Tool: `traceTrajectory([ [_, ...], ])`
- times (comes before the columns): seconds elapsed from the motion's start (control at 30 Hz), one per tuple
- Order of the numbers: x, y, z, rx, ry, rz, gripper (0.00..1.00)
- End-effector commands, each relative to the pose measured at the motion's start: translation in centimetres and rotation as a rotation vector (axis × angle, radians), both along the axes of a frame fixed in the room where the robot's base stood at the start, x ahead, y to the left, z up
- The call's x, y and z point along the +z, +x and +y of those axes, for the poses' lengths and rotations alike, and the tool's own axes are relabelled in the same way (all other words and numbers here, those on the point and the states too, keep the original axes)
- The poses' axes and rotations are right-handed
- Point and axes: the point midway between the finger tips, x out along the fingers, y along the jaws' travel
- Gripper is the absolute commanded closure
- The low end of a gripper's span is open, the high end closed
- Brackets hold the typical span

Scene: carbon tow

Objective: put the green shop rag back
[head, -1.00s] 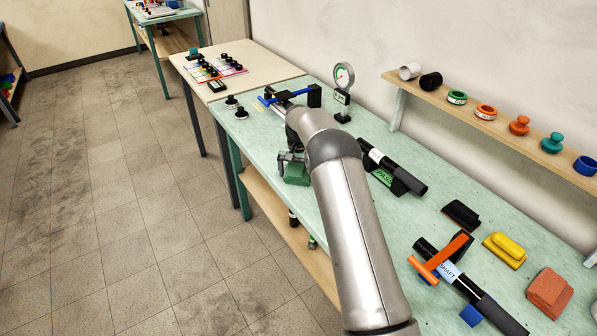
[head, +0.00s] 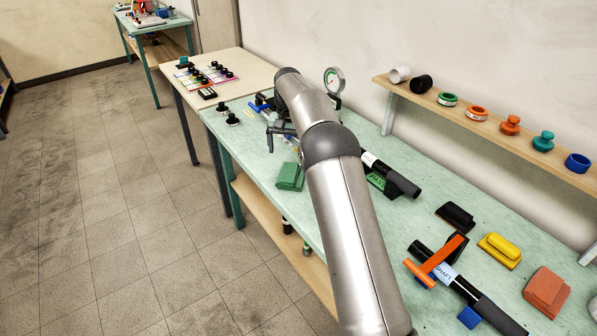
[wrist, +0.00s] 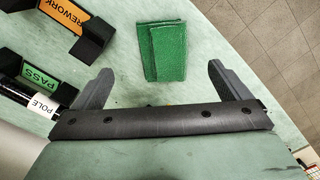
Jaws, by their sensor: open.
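The green shop rag (head: 290,176) lies folded flat on the green bench, near its front edge. It also shows in the wrist view (wrist: 163,52), just ahead of the space between my fingers. My gripper (head: 279,138) is above the bench, apart from the rag and a little beyond it in the head view. In the wrist view its two fingers (wrist: 158,78) are spread wide with nothing between them. My arm hides part of the bench behind it.
Black (head: 456,216), yellow (head: 500,250) and coral (head: 547,291) folded items lie along the bench's right side. A shaft with an orange clamp (head: 436,262) is beside them. PASS (wrist: 40,83) and REWORK (wrist: 66,14) stands are close to my gripper. A shelf (head: 480,123) runs along the wall.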

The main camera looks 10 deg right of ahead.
Motion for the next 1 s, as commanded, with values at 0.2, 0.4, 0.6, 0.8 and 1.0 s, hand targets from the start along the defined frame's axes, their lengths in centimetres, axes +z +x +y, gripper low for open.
traceTrajectory([
  [0.2, 1.8, -1.1, -0.1, 0.012, 0.001, -0.006, 0.04],
  [0.4, 7.3, -8.1, -0.6, 0.08, 0.008, -0.022, 0.04],
  [0.6, 10.6, -19.9, -0.8, 0.176, 0.011, -0.041, 0.04],
  [0.8, 9.8, -33.3, -0.9, 0.276, 0.005, -0.06, 0.04],
  [1.0, 6.4, -43.6, -1.0, 0.351, -0.003, -0.072, 0.04],
])
